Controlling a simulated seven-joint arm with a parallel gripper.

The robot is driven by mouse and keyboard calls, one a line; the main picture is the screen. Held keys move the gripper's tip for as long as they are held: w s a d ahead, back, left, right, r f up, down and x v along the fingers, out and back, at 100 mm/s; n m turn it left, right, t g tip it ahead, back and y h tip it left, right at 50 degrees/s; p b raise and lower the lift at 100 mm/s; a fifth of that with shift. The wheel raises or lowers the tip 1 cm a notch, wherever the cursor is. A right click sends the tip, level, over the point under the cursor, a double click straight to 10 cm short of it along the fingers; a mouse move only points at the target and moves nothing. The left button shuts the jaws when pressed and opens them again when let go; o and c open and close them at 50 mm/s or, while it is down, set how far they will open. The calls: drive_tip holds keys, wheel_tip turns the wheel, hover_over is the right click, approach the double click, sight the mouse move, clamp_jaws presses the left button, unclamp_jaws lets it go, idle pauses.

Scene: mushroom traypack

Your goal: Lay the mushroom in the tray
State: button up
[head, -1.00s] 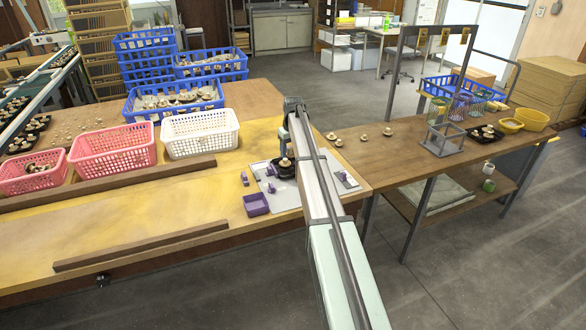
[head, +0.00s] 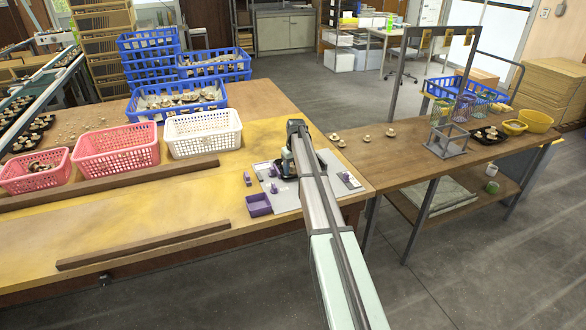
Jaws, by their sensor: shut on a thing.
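My gripper (head: 287,168) is low over the small black tray (head: 278,169) on the light board at the front table's right end. The jaws are small and partly hidden by my arm. They are shut on a mushroom, but it is hard to make out in the head view. I cannot tell whether the mushroom touches the tray.
A purple bin (head: 259,205) and small purple pieces (head: 248,178) lie beside the tray. A white basket (head: 203,133) and a pink basket (head: 117,150) stand to the left. Loose mushrooms (head: 391,133) sit on the right-hand table (head: 380,165).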

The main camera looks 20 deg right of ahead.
sight(295, 172)
drive_tip(key=shift+f, duration=0.1)
drive_tip(key=o, duration=0.7)
drive_tip(key=shift+a, duration=0.1)
drive_tip(key=shift+o, duration=0.2)
wheel_tip(295, 172, up, 12)
drive_tip(key=s, duration=0.1)
drive_tip(key=shift+s+d, duration=0.2)
drive_tip(key=shift+s, duration=0.05)
